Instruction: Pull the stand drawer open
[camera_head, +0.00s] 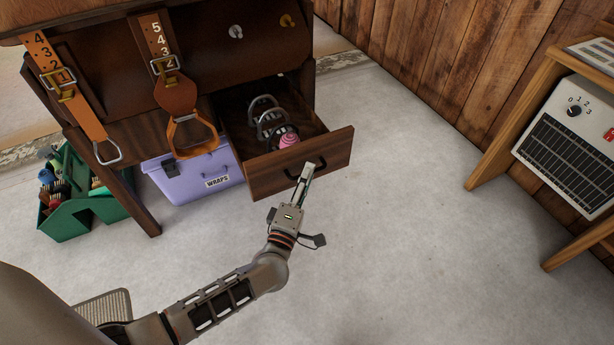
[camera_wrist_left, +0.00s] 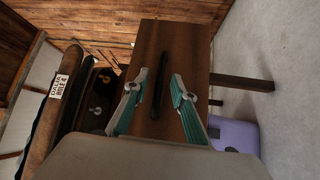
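The stand drawer (camera_head: 320,157) of the dark wooden stand (camera_head: 135,130) is pulled out, with its inside showing. Its dark bar handle (camera_head: 290,173) is on the front face. My left gripper (camera_head: 308,171) is in front of the drawer with its fingertips at the handle. In the left wrist view, the two teal-padded fingers (camera_wrist_left: 160,75) are apart, and the handle (camera_wrist_left: 161,84) shows between them against the drawer front (camera_wrist_left: 182,50). I cannot tell whether a finger touches the handle. My right gripper is in neither view.
Metal stirrup-like pieces (camera_head: 265,112) and a pink round item (camera_head: 288,139) lie in the drawer. A lilac box (camera_head: 190,178) and a green caddy (camera_head: 75,215) are under the stand. A heater (camera_head: 575,135) is on the right. The floor (camera_head: 430,230) between is clear.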

